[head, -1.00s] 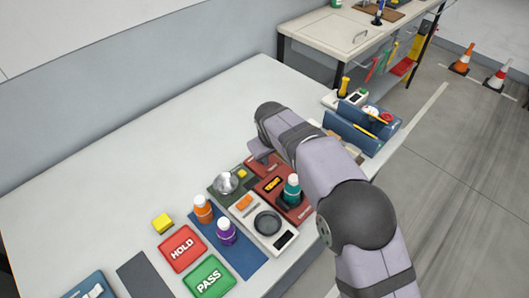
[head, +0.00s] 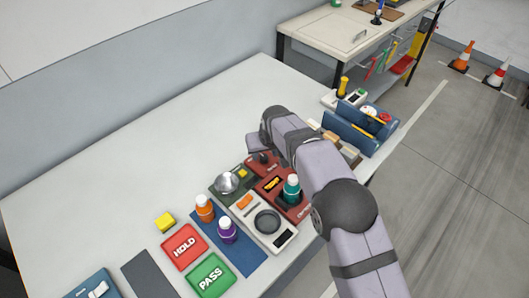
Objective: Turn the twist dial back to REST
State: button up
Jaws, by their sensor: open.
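My gripper (head: 254,154) points down beside the dial, just under my wrist. It is open and partly hidden by my own arm, so I cannot tell whether its fingers touch the dial.
Orange (head: 204,208) and purple (head: 227,230) bottles stand on a blue mat. Blue bins (head: 362,127) lie behind.

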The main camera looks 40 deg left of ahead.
aim_at(264, 158)
jog(key=shift+p+x, duration=0.35)
jog(key=shift+x, duration=1.05)
jog(key=c, duration=1)
